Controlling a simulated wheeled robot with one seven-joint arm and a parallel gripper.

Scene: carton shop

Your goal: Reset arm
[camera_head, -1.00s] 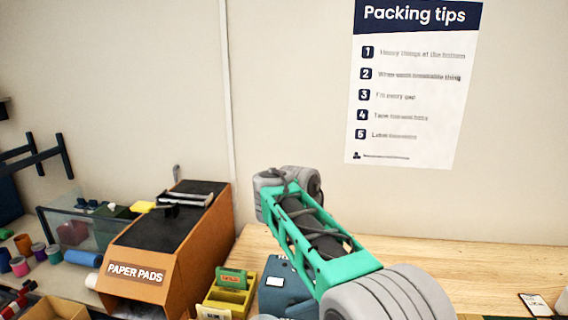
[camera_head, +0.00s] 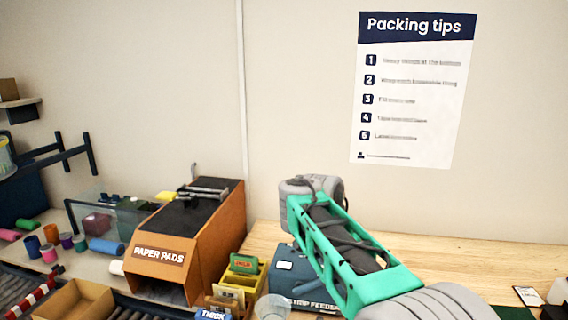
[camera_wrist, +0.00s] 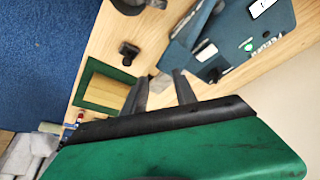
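My gripper (camera_wrist: 160,82) shows in the wrist view, with two dark fingers standing apart beyond its green and black body. I see nothing held between them. The fingers are over a light wooden table (camera_wrist: 212,88), between a green-rimmed square (camera_wrist: 92,78) and a blue strip feeder (camera_wrist: 232,40). In the head view my green and grey arm reaches up over the table (camera_head: 440,255), and the gripper itself is out of view.
An orange "PAPER PADS" box (camera_head: 160,256), a yellow holder (camera_head: 240,280) and the strip feeder (camera_head: 292,275) stand left of my arm. A small black object (camera_wrist: 128,50) is on the table. A phone-like item (camera_head: 528,296) lies right. The table's back right is mostly clear.

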